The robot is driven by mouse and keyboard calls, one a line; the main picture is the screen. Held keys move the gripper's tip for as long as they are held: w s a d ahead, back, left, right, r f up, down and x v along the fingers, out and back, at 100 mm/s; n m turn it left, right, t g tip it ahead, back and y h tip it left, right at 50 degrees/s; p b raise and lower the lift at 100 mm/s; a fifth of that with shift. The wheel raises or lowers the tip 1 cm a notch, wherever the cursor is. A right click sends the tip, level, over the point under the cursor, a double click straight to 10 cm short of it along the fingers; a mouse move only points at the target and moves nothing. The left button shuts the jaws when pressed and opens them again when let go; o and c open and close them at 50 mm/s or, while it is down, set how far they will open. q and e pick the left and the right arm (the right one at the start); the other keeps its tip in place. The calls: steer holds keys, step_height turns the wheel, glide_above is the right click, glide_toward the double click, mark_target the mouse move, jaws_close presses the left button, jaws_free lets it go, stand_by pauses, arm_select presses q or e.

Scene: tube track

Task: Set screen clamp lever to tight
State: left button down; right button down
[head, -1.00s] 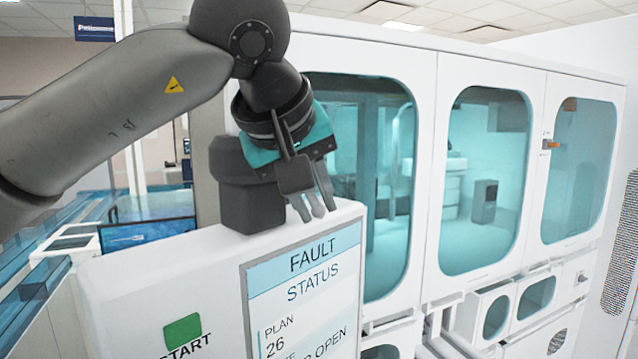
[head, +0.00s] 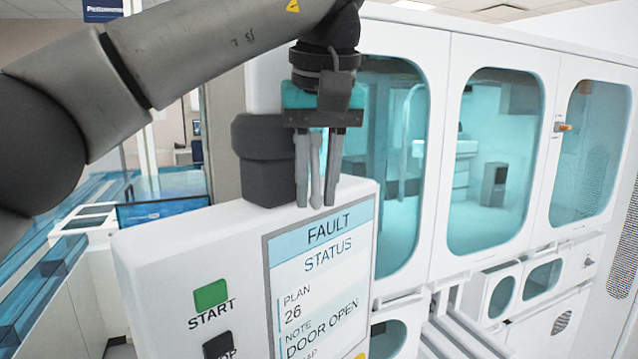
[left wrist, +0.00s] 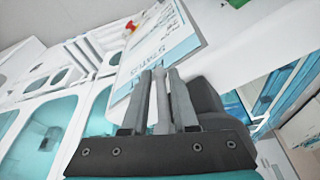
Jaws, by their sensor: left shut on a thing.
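The screen panel (head: 244,254) is a white box with a lit display reading FAULT STATUS and DOOR OPEN. A dark grey clamp (head: 265,165) stands at its top edge. The slim grey clamp lever (head: 315,170) points about upright in the head view, beside the clamp. My left gripper (head: 315,203) points down from above, its two fingers either side of the lever and shut on it. The left wrist view shows the lever (left wrist: 160,105) between the fingers (left wrist: 161,75), with the clamp (left wrist: 205,97) beside them. My right gripper is not in view.
A white cabinet with rounded teal windows (head: 500,170) stands behind and to the right. Green START (head: 211,294) and black (head: 219,345) buttons sit on the panel's front. A blue-screened monitor (head: 163,209) is behind the panel at left.

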arm_select(q)
steer(key=shift+r, duration=0.35)
steer(key=c, duration=1.1)
jaws_free()
steer(key=shift+o, duration=1.1)
steer(key=shift+s+f, duration=0.1)
steer(key=v, duration=1.2)
